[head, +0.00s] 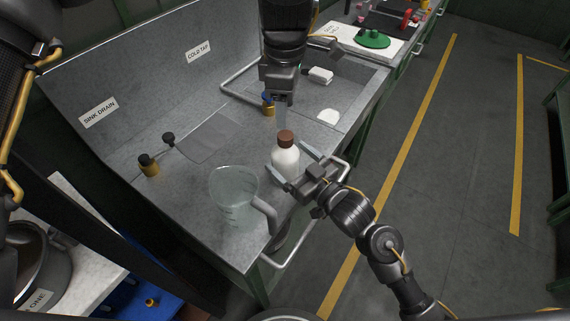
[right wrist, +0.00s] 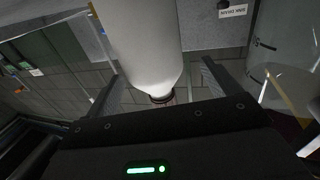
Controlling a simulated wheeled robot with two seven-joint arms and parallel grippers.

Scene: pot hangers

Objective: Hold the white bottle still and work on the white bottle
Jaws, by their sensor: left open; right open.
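The white bottle (head: 285,165) with a brown cap (head: 286,138) stands upright on the grey metal counter near its front edge. My right gripper (head: 289,157) is open, its two fingers reaching to either side of the bottle from the front right. In the right wrist view the bottle (right wrist: 145,50) appears upside down between the spread fingers (right wrist: 158,85), with a gap visible on each side. My left gripper (head: 282,118) points down just above the cap. It is open, with nothing visible in it; its fingers look narrow from this angle.
A clear measuring jug (head: 232,190) stands close left of the bottle, its handle toward the front edge. A yellow-and-black valve (head: 148,165) and a blue-topped one (head: 268,104) are behind. White items (head: 320,75) lie in the recessed area. A rail runs along the front.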

